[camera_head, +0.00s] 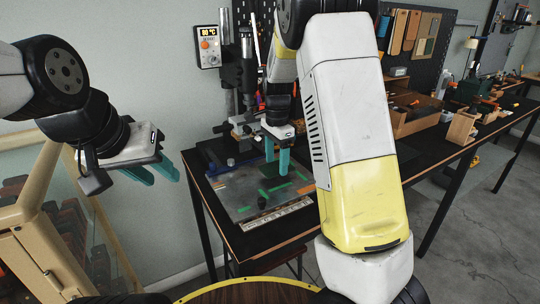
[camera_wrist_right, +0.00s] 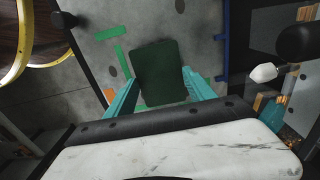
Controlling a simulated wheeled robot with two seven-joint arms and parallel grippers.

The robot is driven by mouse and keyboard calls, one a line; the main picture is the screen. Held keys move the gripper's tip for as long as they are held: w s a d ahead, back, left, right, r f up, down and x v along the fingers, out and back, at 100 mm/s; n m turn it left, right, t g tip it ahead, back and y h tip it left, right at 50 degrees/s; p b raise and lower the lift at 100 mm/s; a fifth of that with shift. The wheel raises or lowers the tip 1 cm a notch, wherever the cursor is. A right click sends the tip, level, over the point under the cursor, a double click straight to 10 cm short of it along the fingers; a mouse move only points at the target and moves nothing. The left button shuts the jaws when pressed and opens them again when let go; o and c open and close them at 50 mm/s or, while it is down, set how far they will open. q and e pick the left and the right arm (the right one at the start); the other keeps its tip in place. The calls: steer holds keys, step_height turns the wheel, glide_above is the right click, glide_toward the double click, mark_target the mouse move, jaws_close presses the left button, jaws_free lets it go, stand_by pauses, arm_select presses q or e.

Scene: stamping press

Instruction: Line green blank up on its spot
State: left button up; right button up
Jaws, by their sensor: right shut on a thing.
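The green blank (camera_wrist_right: 160,70) is a dark green rectangular plate between the teal fingers of my right gripper (camera_wrist_right: 160,95), which is shut on it. In the head view my right gripper (camera_head: 277,164) points down over the grey work plate (camera_head: 232,187), with the blank (camera_head: 262,183) low beneath it. Bright green tape marks (camera_wrist_right: 122,62) lie on the plate beside the blank; the blank hides part of the area under it. I cannot tell whether the blank touches the plate. My left gripper (camera_head: 154,176) is open and empty, left of the table.
The press column (camera_head: 249,75) and a control box with display (camera_head: 208,46) stand behind the plate. A ruler-like strip (camera_head: 275,213) runs along the plate's front edge. Wooden boxes (camera_head: 461,130) and tools fill the right table. My right arm hides part of the table.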

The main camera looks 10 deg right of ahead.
steer(key=shift+f, duration=1.2)
steer(key=o, duration=1.2)
steer(key=shift+c, duration=0.8)
steer(key=shift+r, duration=0.15)
steer(key=shift+r, duration=3.4)
